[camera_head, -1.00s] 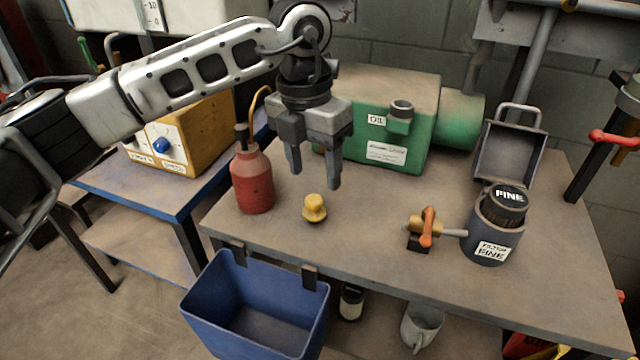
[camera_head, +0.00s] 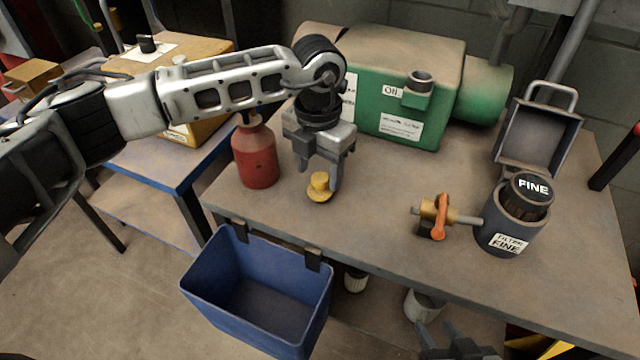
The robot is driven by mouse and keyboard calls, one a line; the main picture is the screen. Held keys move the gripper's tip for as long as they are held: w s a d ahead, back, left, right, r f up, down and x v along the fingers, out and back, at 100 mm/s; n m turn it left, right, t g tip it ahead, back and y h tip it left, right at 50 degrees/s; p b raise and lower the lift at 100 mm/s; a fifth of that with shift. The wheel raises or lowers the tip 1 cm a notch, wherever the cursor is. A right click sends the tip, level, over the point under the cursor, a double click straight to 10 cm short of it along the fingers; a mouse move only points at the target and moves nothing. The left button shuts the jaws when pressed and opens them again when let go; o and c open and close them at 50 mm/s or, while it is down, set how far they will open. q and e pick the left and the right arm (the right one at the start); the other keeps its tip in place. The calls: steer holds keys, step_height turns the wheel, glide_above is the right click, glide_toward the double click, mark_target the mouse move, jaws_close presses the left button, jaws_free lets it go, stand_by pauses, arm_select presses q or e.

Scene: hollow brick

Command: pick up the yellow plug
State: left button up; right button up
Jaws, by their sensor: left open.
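The yellow plug (camera_head: 320,187) stands on the bench top near its front edge, to the right of a red bottle. My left gripper (camera_head: 318,178) is open and low, pointing down at the plug. Its fingers appear at the plug's left and right in this view, a little behind it; I cannot tell whether they touch it. My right gripper (camera_head: 455,345) shows only partly at the bottom edge, in front of the bench, with two dark fingers apart.
The red bottle (camera_head: 255,155) stands close left of my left gripper. A green oil tank (camera_head: 440,60) is behind it. A valve with an orange handle (camera_head: 439,218) and a filter housing (camera_head: 497,228) stand right. A blue bin (camera_head: 305,318) hangs at the front edge.

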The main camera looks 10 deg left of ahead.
mark_target(320, 177)
arm_select(q)
step_height(320, 177, down, 5)
steer(key=shift+d+r+p, duration=0.1)
steer(key=shift+r+p, duration=0.1)
steer(key=shift+p, duration=0.1)
steer(key=c, duration=0.8)
steer(key=shift+r, duration=0.15)
